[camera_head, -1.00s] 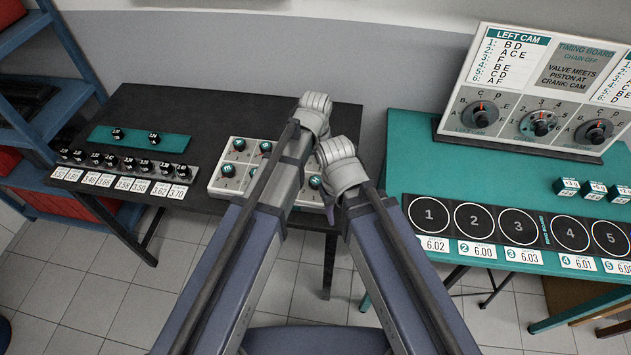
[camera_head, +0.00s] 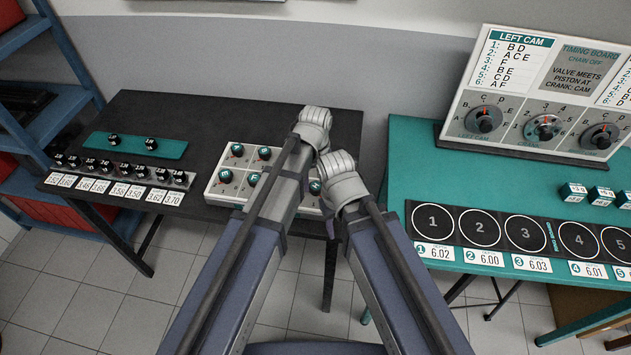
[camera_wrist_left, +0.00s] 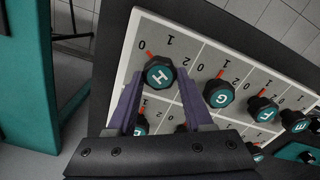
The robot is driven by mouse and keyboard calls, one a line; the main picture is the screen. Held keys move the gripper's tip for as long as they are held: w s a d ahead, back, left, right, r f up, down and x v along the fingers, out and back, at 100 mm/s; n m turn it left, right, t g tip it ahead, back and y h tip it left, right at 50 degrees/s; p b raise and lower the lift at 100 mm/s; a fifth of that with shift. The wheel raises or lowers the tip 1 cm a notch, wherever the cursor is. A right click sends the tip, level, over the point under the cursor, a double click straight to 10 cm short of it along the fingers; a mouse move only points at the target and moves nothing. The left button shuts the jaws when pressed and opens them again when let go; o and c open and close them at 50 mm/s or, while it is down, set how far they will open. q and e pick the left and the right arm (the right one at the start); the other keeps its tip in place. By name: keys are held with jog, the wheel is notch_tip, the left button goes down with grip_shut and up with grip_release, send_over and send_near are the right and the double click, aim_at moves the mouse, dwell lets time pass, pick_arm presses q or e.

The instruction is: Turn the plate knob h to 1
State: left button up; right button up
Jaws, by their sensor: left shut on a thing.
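The white knob plate (camera_head: 213,190) lies on the dark table, with several black knobs with teal lettered caps. In the left wrist view, plate knob h (camera_wrist_left: 158,73) stands between the two fingers of my left gripper (camera_wrist_left: 158,80), which is shut on it. Its red pointer points up and left, near the printed 0 and short of the 1. Knob G (camera_wrist_left: 219,94) is just to the right. In the head view my arms cover part of the plate and hide the left gripper's fingers.
Knobs F (camera_wrist_left: 262,109) and E (camera_wrist_left: 295,121) line up farther right. A rack of small black parts with number cards (camera_head: 120,170) is left of the plate. A teal table (camera_head: 420,150) with a timing board (camera_head: 545,95) stands at the right, across a gap.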

pick_arm(q)
grip_shut()
jog(key=m, duration=1.1)
jog(key=shift+d+m, duration=0.1)
jog(key=shift+m, duration=0.2)
dwell(0.6)
jog(key=o, duration=0.7)
grip_release()
